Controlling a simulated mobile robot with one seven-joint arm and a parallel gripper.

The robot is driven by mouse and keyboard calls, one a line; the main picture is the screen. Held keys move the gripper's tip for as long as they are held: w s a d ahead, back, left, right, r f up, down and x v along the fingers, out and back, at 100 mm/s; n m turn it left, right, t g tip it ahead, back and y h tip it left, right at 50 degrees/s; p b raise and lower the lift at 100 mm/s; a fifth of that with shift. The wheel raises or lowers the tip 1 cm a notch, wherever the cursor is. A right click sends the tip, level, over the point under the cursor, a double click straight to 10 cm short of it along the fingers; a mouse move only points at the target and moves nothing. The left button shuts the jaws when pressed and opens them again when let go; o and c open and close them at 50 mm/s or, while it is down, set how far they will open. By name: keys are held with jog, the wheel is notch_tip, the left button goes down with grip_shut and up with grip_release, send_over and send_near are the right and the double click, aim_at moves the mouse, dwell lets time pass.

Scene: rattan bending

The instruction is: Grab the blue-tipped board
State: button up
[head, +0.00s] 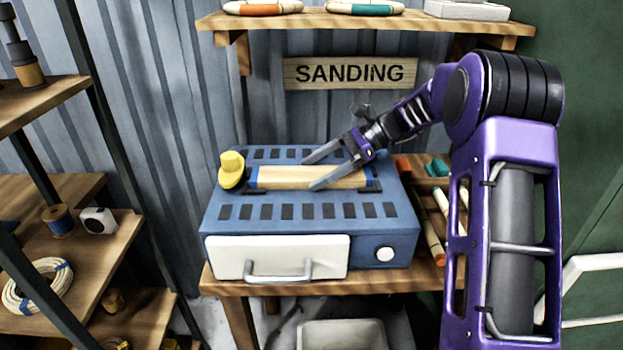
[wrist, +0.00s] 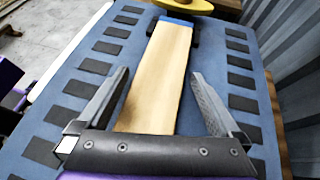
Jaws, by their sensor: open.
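The blue-tipped board (head: 290,178) is a pale wooden strip lying along the top of a blue machine (head: 310,228) in the head view. One blue end shows at its left and some blue at its right. In the wrist view the board (wrist: 160,75) runs away from me to a blue far end. My gripper (head: 309,174) is open, with its fingers reaching in from the right above the board. In the wrist view my gripper (wrist: 159,82) has one finger on each side of the board, with gaps. The board's near end is hidden behind my gripper.
A yellow knob (head: 232,168) stands at the board's left end. Dark slots line the machine's top. Its white front panel has a handle. A shelf (head: 365,22) with a SANDING sign (head: 350,73) is above and behind. Coloured rods (head: 436,235) lie at the right.

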jog(key=c, duration=1.4)
